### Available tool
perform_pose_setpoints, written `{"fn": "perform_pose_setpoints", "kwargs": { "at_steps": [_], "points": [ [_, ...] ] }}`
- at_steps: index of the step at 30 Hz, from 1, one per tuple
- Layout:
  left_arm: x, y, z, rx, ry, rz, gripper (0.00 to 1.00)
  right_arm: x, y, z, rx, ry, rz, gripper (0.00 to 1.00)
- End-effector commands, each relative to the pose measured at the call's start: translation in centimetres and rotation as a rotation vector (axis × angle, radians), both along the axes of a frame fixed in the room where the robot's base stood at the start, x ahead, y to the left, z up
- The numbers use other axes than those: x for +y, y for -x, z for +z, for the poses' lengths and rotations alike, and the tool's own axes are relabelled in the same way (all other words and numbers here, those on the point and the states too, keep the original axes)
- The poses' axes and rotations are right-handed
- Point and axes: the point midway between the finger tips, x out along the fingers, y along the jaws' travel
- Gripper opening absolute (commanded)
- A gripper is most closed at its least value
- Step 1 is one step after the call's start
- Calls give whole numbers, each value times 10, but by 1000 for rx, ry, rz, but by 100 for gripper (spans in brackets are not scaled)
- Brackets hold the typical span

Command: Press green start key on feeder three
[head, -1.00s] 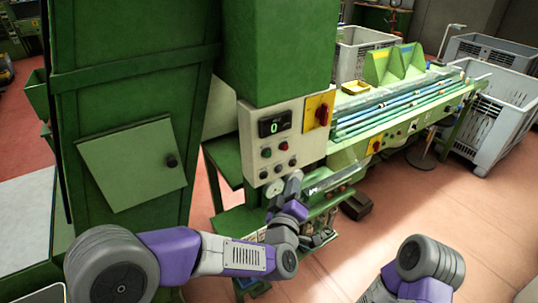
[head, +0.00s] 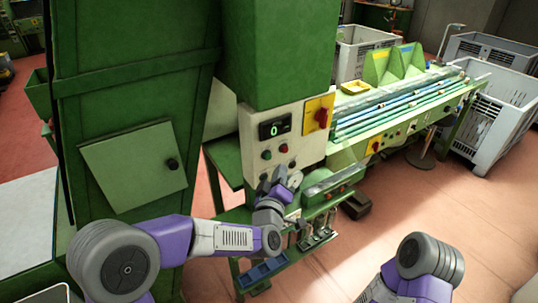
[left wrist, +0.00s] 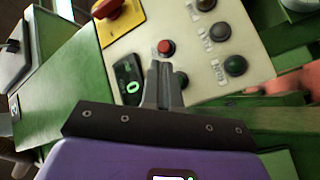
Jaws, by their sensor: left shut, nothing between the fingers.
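A cream control panel (head: 312,150) is on the front of a green machine column. It has a display reading 0 (head: 274,128), a green key (head: 266,154) and a red key (head: 283,148) below the display. My left gripper (head: 277,174) is shut and empty, in front of the panel's lower part. In the left wrist view, the fingers (left wrist: 162,68) point at the panel, beside the red key (left wrist: 166,47) and the display (left wrist: 128,86). Contact cannot be told. My right gripper is out of view.
A red rotary switch on a yellow plate (head: 320,115) is at the panel's upper right. Several dark keys (left wrist: 235,65) form another row. A green conveyor (head: 400,112) with blue strips extends right. A grey crate (head: 492,127) stands beyond. The floor at right is clear.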

Motion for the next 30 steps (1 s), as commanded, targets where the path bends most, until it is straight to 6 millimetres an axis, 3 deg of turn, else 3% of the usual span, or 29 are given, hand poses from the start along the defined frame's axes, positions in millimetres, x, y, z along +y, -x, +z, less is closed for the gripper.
{"fn": "perform_pose_setpoints", "kwargs": {
  "at_steps": [9, 30],
  "points": [
    [15, -21, -1, -1, 0, -1, 0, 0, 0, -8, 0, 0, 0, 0],
    [16, -23, 0, 0, 0, -1, 0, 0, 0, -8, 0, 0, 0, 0]
  ]
}}
